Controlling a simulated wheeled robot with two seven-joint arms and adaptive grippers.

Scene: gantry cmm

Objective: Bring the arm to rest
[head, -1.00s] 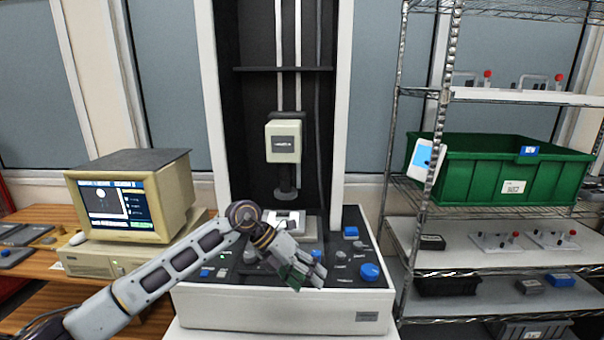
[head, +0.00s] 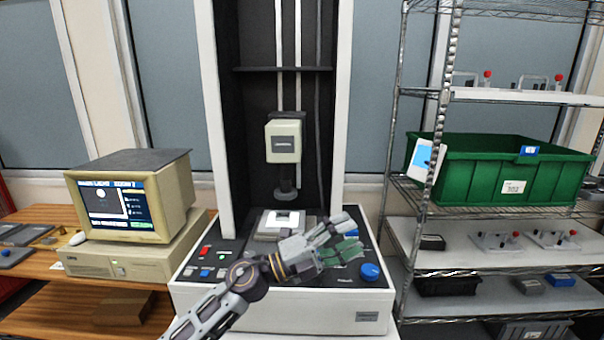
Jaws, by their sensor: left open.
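My left arm comes in from the bottom of the head view and reaches up to the right. Its gripper (head: 352,240) is open and empty, with its fingers pointing right over the control panel of the measuring machine (head: 275,310). The fingers cover part of the panel's right side, and I cannot tell whether they touch it. My right gripper does not show.
The machine's probe head (head: 283,142) hangs above a small grey fixture (head: 283,222). A blue knob (head: 370,271) lies just below the fingers. An old monitor (head: 120,195) stands at left. A wire shelf with a green bin (head: 480,180) stands at right.

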